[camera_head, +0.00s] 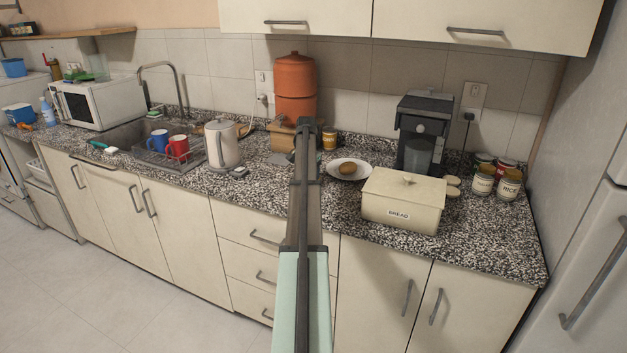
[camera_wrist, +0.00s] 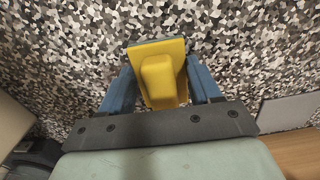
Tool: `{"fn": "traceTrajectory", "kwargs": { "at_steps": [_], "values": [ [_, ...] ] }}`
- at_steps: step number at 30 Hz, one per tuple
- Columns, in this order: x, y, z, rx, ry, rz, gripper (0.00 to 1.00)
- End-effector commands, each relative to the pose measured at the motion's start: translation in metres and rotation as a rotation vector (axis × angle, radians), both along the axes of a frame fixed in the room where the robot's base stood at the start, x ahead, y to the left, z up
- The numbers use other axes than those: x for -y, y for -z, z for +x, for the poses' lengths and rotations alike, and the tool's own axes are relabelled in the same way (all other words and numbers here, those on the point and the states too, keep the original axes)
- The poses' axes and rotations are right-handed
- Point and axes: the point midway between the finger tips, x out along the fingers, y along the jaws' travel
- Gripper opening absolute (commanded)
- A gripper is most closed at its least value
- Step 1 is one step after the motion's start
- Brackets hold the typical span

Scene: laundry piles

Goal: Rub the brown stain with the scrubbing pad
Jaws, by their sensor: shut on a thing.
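The scrubbing pad (camera_wrist: 163,80) is a yellow block with a raised grip and a dark edge at its far side. In the wrist view my gripper (camera_wrist: 162,85) is shut on it, with a blue finger on each side. The pad is over the black, white and grey speckled counter (camera_wrist: 60,50); I cannot tell whether it touches it. In the head view my arm hides the gripper and the pad. I cannot make out the brown stain in either view; it may be hidden under the pad or behind the arm.
A kettle (camera_head: 222,145) and a small grey item (camera_head: 239,172) stand left of my arm. An orange water filter (camera_head: 295,88) is behind. A plate (camera_head: 349,169), a bread bin (camera_head: 404,199) and a coffee machine (camera_head: 420,135) stand right. The front counter strip is clear.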

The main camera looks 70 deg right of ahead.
Motion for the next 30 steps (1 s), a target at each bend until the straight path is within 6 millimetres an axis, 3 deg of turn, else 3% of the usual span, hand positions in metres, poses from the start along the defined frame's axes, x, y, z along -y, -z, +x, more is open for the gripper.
{"fn": "traceTrajectory", "kwargs": {
  "at_steps": [30],
  "values": [
    [-0.001,0.0,-0.095,0.0,0.001,0.0,0.3]
  ]
}}
